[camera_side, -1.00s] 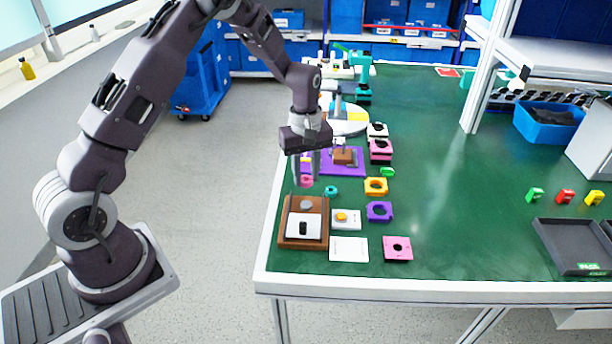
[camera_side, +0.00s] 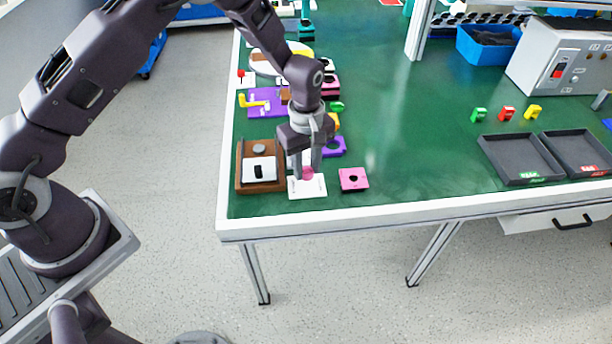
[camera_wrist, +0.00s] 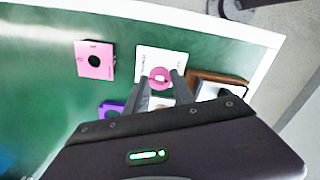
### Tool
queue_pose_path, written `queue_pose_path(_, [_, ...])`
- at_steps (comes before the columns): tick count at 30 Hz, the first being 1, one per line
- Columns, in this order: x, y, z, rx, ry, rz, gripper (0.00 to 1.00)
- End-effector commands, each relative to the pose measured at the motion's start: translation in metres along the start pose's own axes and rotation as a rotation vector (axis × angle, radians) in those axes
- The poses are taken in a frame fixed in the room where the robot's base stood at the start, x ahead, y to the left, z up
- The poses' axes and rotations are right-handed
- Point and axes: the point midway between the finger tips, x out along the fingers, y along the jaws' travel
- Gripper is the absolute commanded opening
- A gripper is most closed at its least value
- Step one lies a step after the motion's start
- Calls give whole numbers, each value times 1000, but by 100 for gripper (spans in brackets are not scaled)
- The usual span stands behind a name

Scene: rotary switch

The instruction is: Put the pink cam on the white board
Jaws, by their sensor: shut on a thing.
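The pink cam (camera_side: 308,173) is held between the fingertips of my gripper (camera_side: 306,171). It is at or just above the white board (camera_side: 315,188), a flat white plate near the table's front edge; I cannot tell whether they touch. In the wrist view the round pink cam (camera_wrist: 160,75) overlaps the white board (camera_wrist: 150,54), with its raised pale middle between my fingers (camera_wrist: 160,85). The fingers hide part of the cam and the board's far side.
A brown wooden block with a white switch panel (camera_side: 258,170) stands just left of the board. A pink square plate with a dark hole (camera_side: 353,179) lies to the right. A purple holed part (camera_side: 335,148) lies behind.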

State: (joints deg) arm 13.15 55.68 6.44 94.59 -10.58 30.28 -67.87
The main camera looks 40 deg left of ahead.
Motion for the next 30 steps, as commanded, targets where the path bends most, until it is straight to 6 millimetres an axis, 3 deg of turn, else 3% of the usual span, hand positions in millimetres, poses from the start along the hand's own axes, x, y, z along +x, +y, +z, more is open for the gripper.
queue_pose_path(6, [35, -1, 0, 0, 0, -1, 0])
queue_pose_path(15, [37, -1, 0, 0, 0, -1, 0])
queue_pose_path(16, [37, 0, 0, 0, 0, -1, 33])
queue_pose_path(19, [37, 0, 0, 0, 0, -1, 51])
queue_pose_path(30, [28, 1, -1, 0, 1, 2, 51])
